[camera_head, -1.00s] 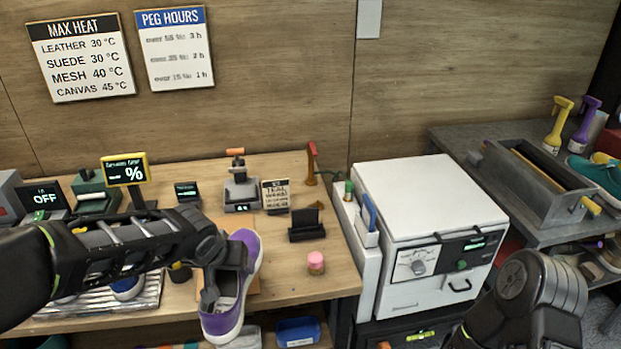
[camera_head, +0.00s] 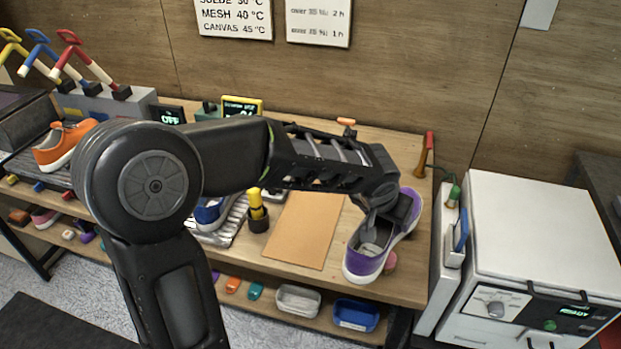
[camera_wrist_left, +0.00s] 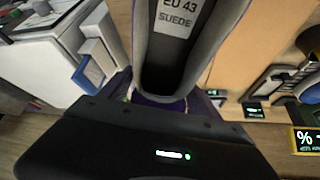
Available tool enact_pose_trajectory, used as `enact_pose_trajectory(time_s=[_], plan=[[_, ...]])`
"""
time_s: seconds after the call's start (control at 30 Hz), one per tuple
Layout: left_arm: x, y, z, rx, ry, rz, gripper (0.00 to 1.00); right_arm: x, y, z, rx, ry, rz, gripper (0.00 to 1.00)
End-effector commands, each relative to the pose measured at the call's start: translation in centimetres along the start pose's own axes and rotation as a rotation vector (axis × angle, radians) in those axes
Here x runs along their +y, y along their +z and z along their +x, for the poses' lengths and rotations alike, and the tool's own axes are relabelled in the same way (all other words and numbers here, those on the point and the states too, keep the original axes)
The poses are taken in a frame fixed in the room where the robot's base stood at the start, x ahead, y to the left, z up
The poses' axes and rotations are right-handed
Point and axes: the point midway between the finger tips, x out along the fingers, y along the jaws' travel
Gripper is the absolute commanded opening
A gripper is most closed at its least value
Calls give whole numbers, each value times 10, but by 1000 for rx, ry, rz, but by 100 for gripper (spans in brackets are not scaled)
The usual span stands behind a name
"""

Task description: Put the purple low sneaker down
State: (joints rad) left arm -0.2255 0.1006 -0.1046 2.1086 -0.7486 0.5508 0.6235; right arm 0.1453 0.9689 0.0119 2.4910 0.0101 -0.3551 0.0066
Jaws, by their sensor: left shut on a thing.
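The purple low sneaker (camera_head: 366,262) has a white sole and a grey inside. My left gripper (camera_head: 380,215) is shut on its heel end and holds it over the right part of the workbench, toe toward the front edge. I cannot tell whether its sole touches the bench. In the left wrist view the sneaker (camera_wrist_left: 180,60) fills the middle, with a label reading EU 43 SUEDE inside. My right gripper is not in view.
A bare tan mat (camera_head: 306,229) lies left of the sneaker. The white machine (camera_head: 540,235) stands to the right. A blue-and-white shoe (camera_head: 209,213) sits on a rack (camera_head: 226,232) at left.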

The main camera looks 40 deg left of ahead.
Motion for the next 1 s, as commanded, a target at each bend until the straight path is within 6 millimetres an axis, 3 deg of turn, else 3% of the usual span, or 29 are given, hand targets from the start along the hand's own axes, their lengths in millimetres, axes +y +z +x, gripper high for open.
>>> enact_pose_trajectory(time_s=[0.17,0.43,0.6,0.73,1.0], plan=[[-45,-9,19,-1,-70,-124,4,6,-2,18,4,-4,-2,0],[-164,-19,44,-5,-254,-442,4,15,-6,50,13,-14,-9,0],[-214,-16,45,-2,-332,-580,4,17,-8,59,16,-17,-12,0],[-227,-16,43,0,-351,-615,4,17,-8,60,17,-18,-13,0],[-227,-16,42,-1,-351,-615,4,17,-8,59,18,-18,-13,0]])
